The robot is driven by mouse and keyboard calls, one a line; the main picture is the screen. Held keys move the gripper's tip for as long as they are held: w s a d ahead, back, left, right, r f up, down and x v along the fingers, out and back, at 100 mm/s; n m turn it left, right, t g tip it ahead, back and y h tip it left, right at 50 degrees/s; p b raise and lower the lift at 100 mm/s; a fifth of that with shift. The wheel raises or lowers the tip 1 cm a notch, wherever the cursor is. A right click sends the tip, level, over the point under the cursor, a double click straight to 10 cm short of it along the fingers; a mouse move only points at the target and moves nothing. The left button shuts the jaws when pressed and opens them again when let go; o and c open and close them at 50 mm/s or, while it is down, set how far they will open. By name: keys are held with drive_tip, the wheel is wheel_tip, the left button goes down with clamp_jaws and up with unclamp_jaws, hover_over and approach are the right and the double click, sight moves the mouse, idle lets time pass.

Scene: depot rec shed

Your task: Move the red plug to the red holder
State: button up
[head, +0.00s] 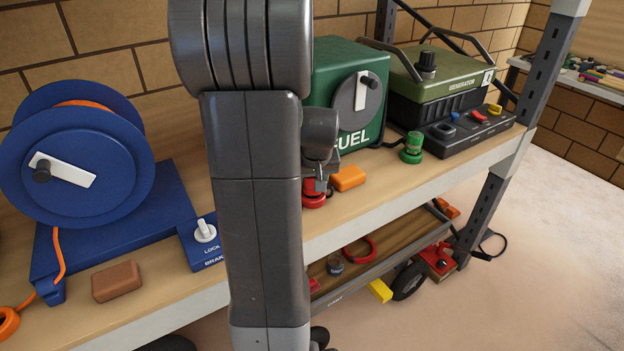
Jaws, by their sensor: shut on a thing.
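My gripper (320,184) is partly hidden behind my own arm. It points down at the front of the shelf top, left of the orange block, and is shut on a red piece that I take to be the red plug (309,186). Directly below is a round red base, the red holder (315,202), standing on the wood. The plug and holder overlap in this view, and my arm covers their left side. I cannot tell whether the plug sits in the holder or just above it. A short dark loop, perhaps a cable, shows to their right.
An orange block (349,178) lies close right of the holder. Behind stands the green fuel box (345,62); a green holder with plug (411,150) and the generator (437,80) are further right. A blue reel (75,165) and brown block (117,281) are left.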

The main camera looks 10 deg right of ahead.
drive_tip(key=o, duration=1.1)
drive_tip(key=shift+c, duration=0.2)
drive_tip(key=shift+r, duration=0.1)
drive_tip(key=v, duration=1.3)
drive_tip(key=shift+s+r, duration=0.2)
drive_tip(key=x, duration=1.4)
drive_tip(key=shift+r+p, duration=0.3)
